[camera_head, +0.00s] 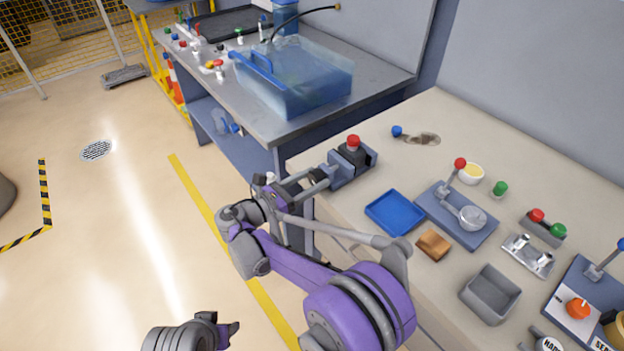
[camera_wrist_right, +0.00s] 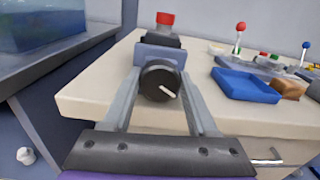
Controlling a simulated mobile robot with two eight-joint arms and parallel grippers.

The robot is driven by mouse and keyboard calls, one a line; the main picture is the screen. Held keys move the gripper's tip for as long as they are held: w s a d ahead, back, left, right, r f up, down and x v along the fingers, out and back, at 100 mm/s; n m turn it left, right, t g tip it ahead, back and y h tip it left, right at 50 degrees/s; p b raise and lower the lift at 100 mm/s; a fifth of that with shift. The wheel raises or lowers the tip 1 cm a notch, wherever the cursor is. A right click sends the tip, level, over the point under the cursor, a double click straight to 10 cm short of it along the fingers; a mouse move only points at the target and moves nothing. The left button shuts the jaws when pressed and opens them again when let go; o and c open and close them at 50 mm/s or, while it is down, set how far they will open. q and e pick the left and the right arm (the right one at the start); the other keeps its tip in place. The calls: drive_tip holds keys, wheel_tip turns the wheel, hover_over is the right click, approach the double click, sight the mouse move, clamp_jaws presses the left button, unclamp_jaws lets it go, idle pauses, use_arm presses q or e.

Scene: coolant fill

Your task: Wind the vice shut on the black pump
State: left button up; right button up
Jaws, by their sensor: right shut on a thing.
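The blue-grey vice (camera_head: 341,172) is at the bench's near left corner. The black pump (camera_head: 353,155) with a red cap stands upright between its jaws; the gap, if any, is too small to tell. In the right wrist view the vice (camera_wrist_right: 160,54) has a round black knob (camera_wrist_right: 158,82) with a pale mark facing me, and the pump's red cap (camera_wrist_right: 165,18) shows above. My right gripper (camera_head: 322,179) is shut on the knob, one finger on each side. My left gripper (camera_head: 226,331) is low over the floor, far from the vice; its fingers are unclear.
A blue tray (camera_head: 394,212), a brown sponge-like block (camera_head: 433,244) and a grey bin (camera_head: 490,293) stand right of the vice. A blue base (camera_head: 457,228) holds a red-topped lever and metal bowl. A clear tank (camera_head: 300,82) stands on the grey table behind.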

drive_tip(key=m, duration=0.5)
drive_tip(key=shift+m+b, duration=0.3)
drive_tip(key=shift+b, duration=0.05)
drive_tip(key=o, duration=1.4)
drive_tip(key=shift+s, duration=0.1)
drive_tip(key=v, duration=1)
drive_tip(key=shift+s+a, duration=0.15)
drive_tip(key=shift+a, duration=0.15)
drive_tip(key=shift+d, duration=0.1)
